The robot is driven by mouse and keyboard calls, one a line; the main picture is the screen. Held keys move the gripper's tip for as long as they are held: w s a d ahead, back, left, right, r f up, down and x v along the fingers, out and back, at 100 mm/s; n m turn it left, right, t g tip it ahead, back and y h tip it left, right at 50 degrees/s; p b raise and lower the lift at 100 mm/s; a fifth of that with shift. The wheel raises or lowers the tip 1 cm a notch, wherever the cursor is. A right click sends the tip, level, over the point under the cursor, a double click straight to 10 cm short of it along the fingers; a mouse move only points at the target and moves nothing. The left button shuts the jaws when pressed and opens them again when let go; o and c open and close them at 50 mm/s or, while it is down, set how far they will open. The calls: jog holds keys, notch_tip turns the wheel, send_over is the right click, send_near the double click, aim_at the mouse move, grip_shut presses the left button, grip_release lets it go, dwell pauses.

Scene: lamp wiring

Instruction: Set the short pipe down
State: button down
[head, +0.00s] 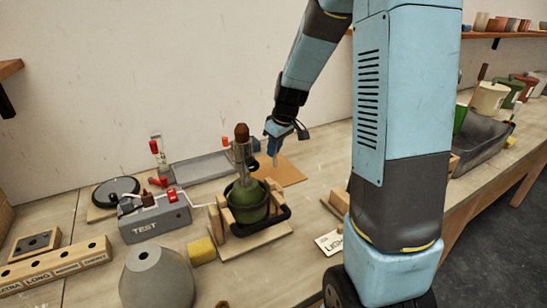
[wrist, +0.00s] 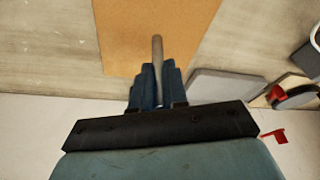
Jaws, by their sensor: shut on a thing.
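My gripper (head: 274,147) is shut on the short pipe and points down beside the lamp, to its right in the head view. In the wrist view the blue fingers (wrist: 152,86) hold the short pipe (wrist: 157,52), a thin grey rod that sticks out past the fingertips. In the head view only a bit of the pipe (head: 275,161) shows below the fingers. An orange-tan mat (head: 291,176) lies on the bench under the gripper. I cannot tell whether the pipe touches it.
A green lamp body (head: 248,203) with a brown-topped stem stands in a wooden cradle close to the gripper. A grey tray (head: 203,168), a grey TEST box (head: 155,218) and a labelled wooden rack (head: 55,265) are to the left. The mat looks otherwise clear.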

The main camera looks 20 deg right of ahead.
jog(key=shift+w+f, duration=0.2)
jog(key=shift+f, duration=0.15)
jog(key=shift+s+d+x, duration=0.1)
jog(key=shift+x, duration=0.65)
jog(key=shift+s+d+x, duration=0.15)
jog(key=shift+x, duration=0.6)
jog(key=shift+f, duration=0.15)
jog(key=c, duration=1.1)
grip_release()
jog(key=shift+c, duration=0.2)
